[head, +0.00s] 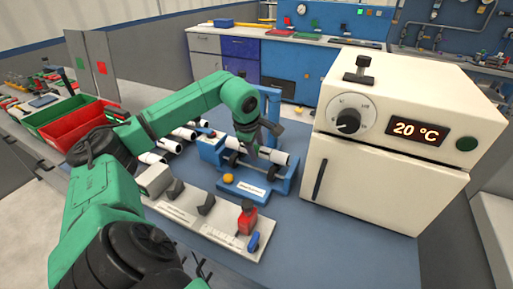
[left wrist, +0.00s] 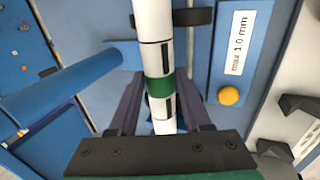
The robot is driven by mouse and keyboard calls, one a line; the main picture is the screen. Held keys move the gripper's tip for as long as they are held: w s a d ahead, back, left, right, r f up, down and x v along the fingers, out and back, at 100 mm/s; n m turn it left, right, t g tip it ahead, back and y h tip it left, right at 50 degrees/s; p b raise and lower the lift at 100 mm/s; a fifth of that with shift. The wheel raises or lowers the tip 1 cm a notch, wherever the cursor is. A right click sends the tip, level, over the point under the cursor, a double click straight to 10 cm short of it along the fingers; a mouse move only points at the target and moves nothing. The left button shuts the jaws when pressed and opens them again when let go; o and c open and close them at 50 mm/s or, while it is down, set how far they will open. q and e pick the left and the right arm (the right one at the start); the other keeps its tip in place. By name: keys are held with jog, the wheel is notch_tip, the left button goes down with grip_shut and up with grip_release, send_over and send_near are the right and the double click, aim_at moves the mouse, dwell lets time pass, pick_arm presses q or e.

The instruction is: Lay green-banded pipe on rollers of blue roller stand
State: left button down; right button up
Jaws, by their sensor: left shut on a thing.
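The green-banded pipe (left wrist: 154,28) is white with black marks and a green band (left wrist: 158,90). In the left wrist view it runs lengthwise between the fingers of my left gripper (left wrist: 160,95), which is shut on it around the band. In the head view the left gripper (head: 254,150) is over the blue roller stand (head: 278,186), and the pipe (head: 279,157) lies along the stand, partly hidden by the gripper. A dark roller (left wrist: 190,17) shows behind the pipe. I cannot tell whether the pipe touches the rollers. My right gripper is not seen.
Several white pipes (head: 152,158) lie left of the stand. A white oven (head: 380,160) stands close on the right. A pale fixture panel (head: 190,215) with a red clamp (head: 247,220) is in front. Red (head: 92,130) and green bins are at the left.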

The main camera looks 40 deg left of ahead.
pick_arm(q)
jog(key=shift+f+b, duration=0.4)
jog(key=shift+f, duration=0.15)
jog(key=shift+c, duration=1.3)
grip_release()
jog(key=shift+r, duration=0.1)
jog(key=p+v, duration=0.1)
jog(key=v, duration=1.3)
jog(key=shift+s+r+p, duration=0.15)
jog(key=shift+r+p, duration=0.05)
jog(key=shift+p, duration=0.15)
jog(key=shift+d, duration=0.1)
